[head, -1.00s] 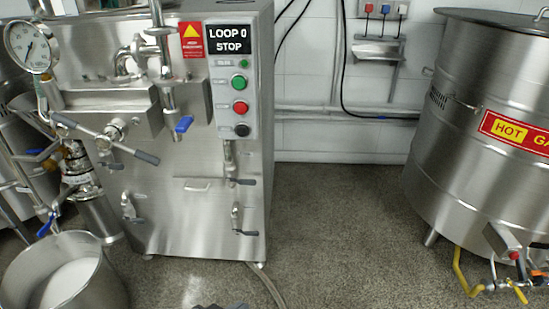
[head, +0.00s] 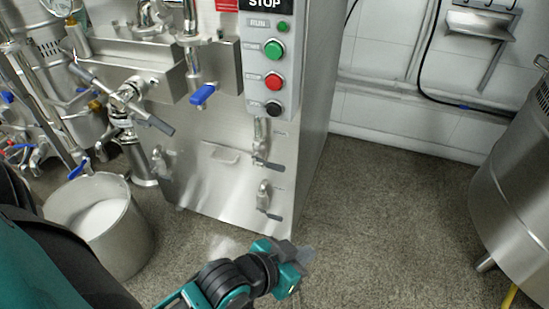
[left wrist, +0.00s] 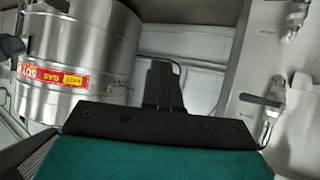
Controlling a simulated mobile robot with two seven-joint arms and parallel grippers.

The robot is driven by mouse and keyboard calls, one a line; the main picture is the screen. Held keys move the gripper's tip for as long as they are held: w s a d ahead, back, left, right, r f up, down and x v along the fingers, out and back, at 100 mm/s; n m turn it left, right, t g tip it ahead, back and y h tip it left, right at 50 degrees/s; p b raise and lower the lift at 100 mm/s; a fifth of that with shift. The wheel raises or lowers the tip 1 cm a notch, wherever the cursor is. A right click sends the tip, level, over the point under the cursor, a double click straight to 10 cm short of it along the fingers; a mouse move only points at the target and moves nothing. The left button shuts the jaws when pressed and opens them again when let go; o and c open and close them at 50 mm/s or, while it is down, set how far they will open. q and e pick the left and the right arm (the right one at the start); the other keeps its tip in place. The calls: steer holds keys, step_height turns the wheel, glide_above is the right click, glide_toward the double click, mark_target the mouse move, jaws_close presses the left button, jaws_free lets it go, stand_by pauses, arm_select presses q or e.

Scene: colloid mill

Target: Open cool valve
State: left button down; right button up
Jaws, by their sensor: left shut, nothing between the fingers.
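Two small metal valves with dark lever handles sit one above the other on the right of the steel cabinet's front (head: 225,180): an upper valve (head: 262,145) and a lower valve (head: 265,202). Their small labels are too small to read, so I cannot tell which is the cool valve. My left gripper (head: 304,256) is shut and empty, below and right of the lower valve in the picture, apart from it. In the left wrist view, the dark gripper (left wrist: 162,85) points up the picture, and a valve with a dark lever (left wrist: 267,104) shows to its right. My right gripper is out of view.
Green (head: 273,48), red (head: 273,80) and black (head: 273,108) buttons sit above the valves. A blue-handled valve (head: 202,95) hangs left of them. A steel pot (head: 128,240) stands at left, a large steel vessel (head: 515,190) at right. Floor between is clear.

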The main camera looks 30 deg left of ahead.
mark_target(276, 167)
arm_select(q)
steer(key=w+a+r+n+g+y+p, duration=0.1)
steer(key=w+a+r+n+y+p, duration=0.1)
steer(key=a+r+p, duration=0.5)
steer(key=w+a+r+n+y+p, duration=0.3)
steer(key=w+a+r+p, duration=0.3)
steer(key=a+p, duration=0.3)
steer(key=r+n+p, duration=0.1)
steer(key=p, duration=0.3)
steer(key=shift+w+a+r+g, duration=0.2)
steer(key=shift+g, duration=0.2)
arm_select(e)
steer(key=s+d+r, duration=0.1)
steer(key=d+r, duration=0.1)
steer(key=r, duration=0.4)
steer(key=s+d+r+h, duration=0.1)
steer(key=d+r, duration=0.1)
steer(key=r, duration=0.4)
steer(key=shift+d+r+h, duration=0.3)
